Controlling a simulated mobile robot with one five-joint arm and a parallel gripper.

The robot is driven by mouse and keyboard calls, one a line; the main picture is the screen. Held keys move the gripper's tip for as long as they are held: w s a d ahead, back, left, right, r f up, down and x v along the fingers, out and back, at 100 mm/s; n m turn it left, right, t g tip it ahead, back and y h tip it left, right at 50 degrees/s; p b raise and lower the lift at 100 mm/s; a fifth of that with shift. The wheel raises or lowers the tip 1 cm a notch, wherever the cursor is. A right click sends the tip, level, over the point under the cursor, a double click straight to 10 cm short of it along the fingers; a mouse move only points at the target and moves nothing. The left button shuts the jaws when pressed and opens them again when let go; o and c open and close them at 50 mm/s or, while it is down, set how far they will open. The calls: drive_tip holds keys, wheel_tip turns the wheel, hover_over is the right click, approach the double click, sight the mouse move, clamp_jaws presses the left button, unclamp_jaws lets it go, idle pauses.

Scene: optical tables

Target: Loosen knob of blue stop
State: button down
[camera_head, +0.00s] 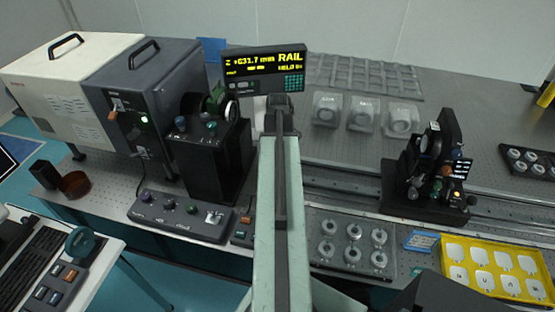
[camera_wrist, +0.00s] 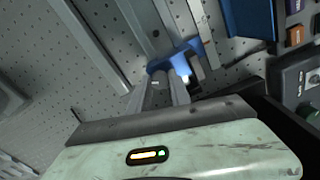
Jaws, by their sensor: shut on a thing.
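The blue stop (camera_wrist: 190,47) sits on the rail in the wrist view, at the upper middle. My gripper (camera_wrist: 162,80) reaches up to it from below, with both fingers against its near side. The gripper is shut on the stop's knob, which is mostly hidden between the fingertips. In the head view my own pale green arm covers the middle, and the stop and gripper are hidden there.
A rail readout (camera_head: 265,60) stands at the back. A black optical mount (camera_head: 430,165) is on the rail at right. A control box (camera_head: 180,215) and a yellow tray (camera_head: 540,291) lie toward the front. Perforated tabletop is bare at left in the wrist view.

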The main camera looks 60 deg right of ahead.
drive_tip(key=m, duration=0.5)
drive_tip(key=shift+s+m, duration=0.1)
drive_tip(key=shift+m, duration=0.2)
drive_tip(key=m, duration=0.6)
drive_tip(key=shift+a, duration=0.1)
drive_tip(key=m, duration=0.6)
drive_tip(key=shift+m, duration=0.3)
drive_tip(key=m, duration=0.5)
drive_tip(key=shift+m, duration=0.3)
drive_tip(key=c, duration=1.2)
unclamp_jaws()
